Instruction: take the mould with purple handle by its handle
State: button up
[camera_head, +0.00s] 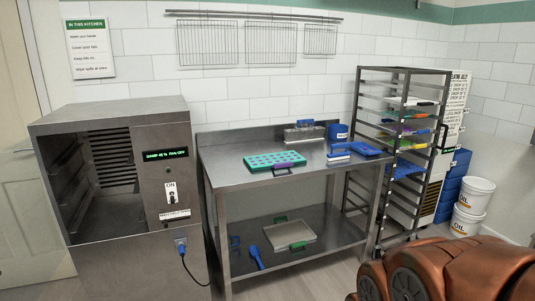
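A teal mould (262,161) with rows of small cavities lies flat on the upper top of the steel table. Its purple handle (283,169) sticks out over the front edge side, toward me. A purple piece (396,129) also shows among the trays in the rack; I cannot tell whether it is a handle. My gripper is not in view; only a copper-coloured part of my own body shows at the bottom right.
The steel table (225,150) also bears a metal depositor-like box, a blue cup (337,131) and a blue-handled tool (362,149). Its lower shelf holds a tray with green handles (290,235) and a blue scoop (255,256). A steel cabinet (160,115) stands left, a rack (404,70) right.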

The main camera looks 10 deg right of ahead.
aim_at(284, 159)
jog(key=i, duration=0.4)
jog(key=z, duration=0.7)
jog(key=i, duration=2.1)
jog(key=u, duration=2.35)
